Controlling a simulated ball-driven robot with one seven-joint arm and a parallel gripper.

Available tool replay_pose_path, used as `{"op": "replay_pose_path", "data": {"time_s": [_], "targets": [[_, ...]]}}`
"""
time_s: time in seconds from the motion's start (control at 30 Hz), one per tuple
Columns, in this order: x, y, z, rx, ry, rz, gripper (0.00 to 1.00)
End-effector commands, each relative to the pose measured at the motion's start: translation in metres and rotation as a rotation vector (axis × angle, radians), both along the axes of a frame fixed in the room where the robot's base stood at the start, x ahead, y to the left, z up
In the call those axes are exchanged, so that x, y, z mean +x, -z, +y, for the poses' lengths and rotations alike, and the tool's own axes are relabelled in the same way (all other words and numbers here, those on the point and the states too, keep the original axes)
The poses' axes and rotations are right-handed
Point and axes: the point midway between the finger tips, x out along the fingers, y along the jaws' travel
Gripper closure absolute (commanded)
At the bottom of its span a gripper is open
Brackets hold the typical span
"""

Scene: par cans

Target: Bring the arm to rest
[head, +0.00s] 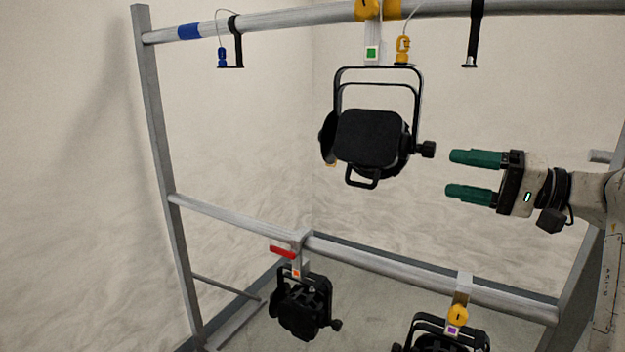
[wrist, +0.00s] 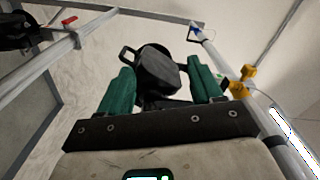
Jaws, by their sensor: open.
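My gripper (head: 475,175) is open and empty, with two green fingers apart, at the right of the head view. Its fingers point left toward a black par can (head: 370,138) that hangs from the upper rail. A gap shows between the fingertips and the knob (head: 428,149) on the can's right side. In the wrist view my gripper's fingers (wrist: 162,88) stand on either side of the par can (wrist: 158,72), which appears beyond them.
The upper rail (head: 275,19) carries a yellow clamp (head: 369,9), a blue band and safety cables. Two more par cans, one with an orange tag (head: 300,307) and one with a purple tag (head: 440,340), hang from the lower rail (head: 400,270). The upper left is open.

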Motion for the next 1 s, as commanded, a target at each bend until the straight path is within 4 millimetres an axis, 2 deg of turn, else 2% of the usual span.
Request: {"op": "replay_pose_path", "data": {"time_s": [0.37, 0.57, 0.67, 0.77, 0.87, 0.9, 1.0], "targets": [[-0.001, 0.065, 0.006, -0.078, 0.048, 0.052, 0.35], [-0.009, 0.123, 0.011, -0.155, 0.085, 0.102, 0.35], [-0.017, 0.161, 0.014, -0.211, 0.105, 0.134, 0.35], [-0.031, 0.209, 0.018, -0.286, 0.128, 0.177, 0.35], [-0.057, 0.271, 0.022, -0.392, 0.149, 0.237, 0.35], [-0.07, 0.296, 0.023, -0.44, 0.155, 0.261, 0.35], [-0.108, 0.354, 0.025, -0.566, 0.162, 0.321, 0.35]]}}
